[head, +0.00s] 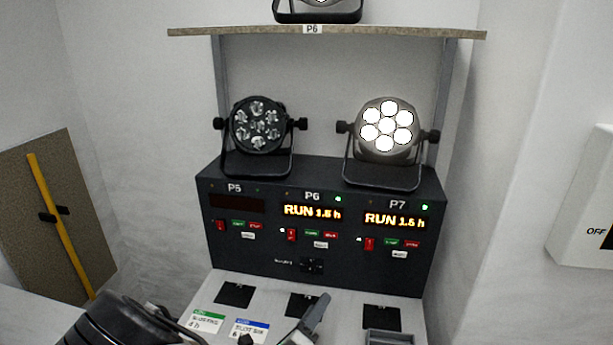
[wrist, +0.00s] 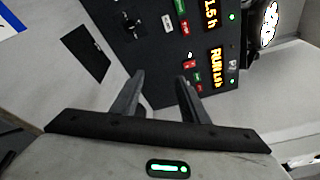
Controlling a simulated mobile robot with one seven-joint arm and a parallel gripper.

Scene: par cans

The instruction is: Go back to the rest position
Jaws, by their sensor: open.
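My gripper (wrist: 159,92) is open and empty in the wrist view, its two fingers apart in front of the black control panel. In the head view one grey finger (head: 312,318) shows at the bottom, above the white counter; the rest is cut off or hidden by my arm. The black control panel (head: 262,260) has three sections marked P5, P6 and P7. The P5 display is dark. The P6 and P7 displays read RUN 1.5 h. The left par can (head: 258,125) is unlit on top of the panel, and the right par can (head: 388,126) is lit.
A shelf (head: 400,33) above carries another lit par can (head: 318,12), cut off by the frame. Green-headed and blue-headed cards (head: 206,318) and several black squares lie on the counter. A grey tray (head: 388,337) is at the front right. A white OFF box (head: 585,200) is on the right wall.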

